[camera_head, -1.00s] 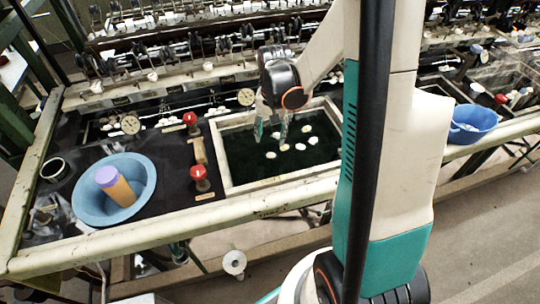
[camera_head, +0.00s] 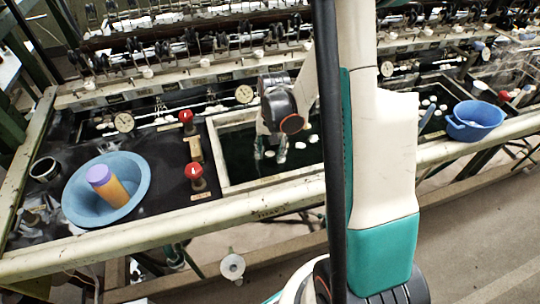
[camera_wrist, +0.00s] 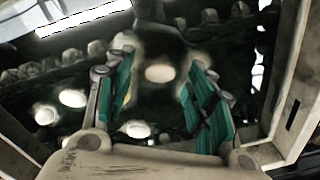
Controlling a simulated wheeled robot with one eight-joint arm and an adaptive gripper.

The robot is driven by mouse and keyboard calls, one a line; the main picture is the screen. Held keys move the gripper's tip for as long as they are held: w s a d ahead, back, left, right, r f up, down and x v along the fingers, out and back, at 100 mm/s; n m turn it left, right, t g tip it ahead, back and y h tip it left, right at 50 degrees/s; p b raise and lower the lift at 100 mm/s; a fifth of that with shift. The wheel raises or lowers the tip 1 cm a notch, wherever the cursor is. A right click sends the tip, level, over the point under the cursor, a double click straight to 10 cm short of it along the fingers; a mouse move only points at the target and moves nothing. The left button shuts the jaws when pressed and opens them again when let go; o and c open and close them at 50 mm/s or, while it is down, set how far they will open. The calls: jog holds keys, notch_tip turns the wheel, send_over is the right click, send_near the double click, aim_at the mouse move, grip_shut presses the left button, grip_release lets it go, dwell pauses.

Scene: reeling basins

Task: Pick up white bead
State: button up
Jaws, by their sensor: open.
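Several white beads float or lie in the dark basin. In the head view one white bead (camera_head: 300,145) shows just right of my gripper (camera_head: 268,150), which is lowered over the basin. In the wrist view my gripper (camera_wrist: 165,100) is open, with its two green-padded fingers apart. One white bead (camera_wrist: 159,74) shows between the fingertips, apart from both pads. Another bead (camera_wrist: 138,130) shows lower, near the left finger, and another bead (camera_wrist: 73,98) lies left of it. My arm hides the right part of the basin in the head view.
The basin's pale rim (camera_head: 262,189) surrounds the dark water. Red-topped knobs (camera_head: 194,171) stand left of it. A blue bowl (camera_head: 138,170) with an orange and purple cylinder (camera_head: 108,186) sits farther left. A blue basket (camera_head: 474,119) is at the right.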

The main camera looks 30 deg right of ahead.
aim_at(270, 152)
jog(key=c, duration=0.8)
jog(key=shift+r, duration=0.15)
notch_tip(270, 152, up, 20)
jog(key=p, duration=0.7)
